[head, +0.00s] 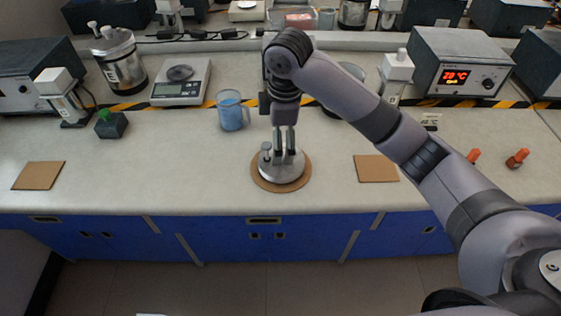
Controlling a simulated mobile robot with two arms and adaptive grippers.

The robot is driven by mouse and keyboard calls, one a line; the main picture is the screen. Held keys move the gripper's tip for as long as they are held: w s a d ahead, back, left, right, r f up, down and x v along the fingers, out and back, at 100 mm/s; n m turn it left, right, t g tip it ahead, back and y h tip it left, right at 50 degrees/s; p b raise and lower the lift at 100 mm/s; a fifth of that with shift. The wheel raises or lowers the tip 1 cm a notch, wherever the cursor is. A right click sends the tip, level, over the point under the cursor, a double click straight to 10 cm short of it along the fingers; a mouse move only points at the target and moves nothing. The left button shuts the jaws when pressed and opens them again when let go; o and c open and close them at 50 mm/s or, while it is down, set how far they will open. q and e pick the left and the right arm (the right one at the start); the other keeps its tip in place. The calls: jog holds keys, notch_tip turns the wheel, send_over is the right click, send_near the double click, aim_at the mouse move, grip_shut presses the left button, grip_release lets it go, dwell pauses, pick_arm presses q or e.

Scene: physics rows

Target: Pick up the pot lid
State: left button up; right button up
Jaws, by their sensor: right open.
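The pot lid (280,174) is a round metal lid lying on a round brown mat (261,181) near the front of the bench. A small knob (266,147) shows at its left side. My right gripper (284,156) points straight down over the lid, with its two fingers apart and nothing seen between them. The fingertips are at the lid, left of its right rim; whether they touch it I cannot tell. The fingers hide part of the lid's top. My left gripper is not in view.
A blue mug (231,113) stands behind and left of the lid. Square brown mats lie at left (39,176) and right (376,168). A scale (181,90), a metal canister (122,66) and a heater box (460,68) stand farther back. The bench's front edge is close.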

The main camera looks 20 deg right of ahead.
notch_tip(320, 180, up, 4)
jog(key=w+d, duration=0.1)
jog(key=d, duration=0.1)
jog(key=p, duration=0.1)
send_over(283, 165)
jog(key=shift+n+h, duration=0.3)
jog(key=f, duration=1.1)
jog(key=shift+s+f, duration=0.35)
jog(key=shift+f, duration=0.05)
notch_tip(283, 165, down, 4)
jog(key=shift+w+f+p, duration=0.1)
jog(key=shift+w+p, duration=0.05)
jog(key=shift+p, duration=0.5)
jog(key=shift+w+f, duration=0.1)
jog(key=shift+f, duration=0.45)
jog(key=shift+c, duration=0.6)
jog(key=shift+r, duration=0.1)
jog(key=c, duration=1.5)
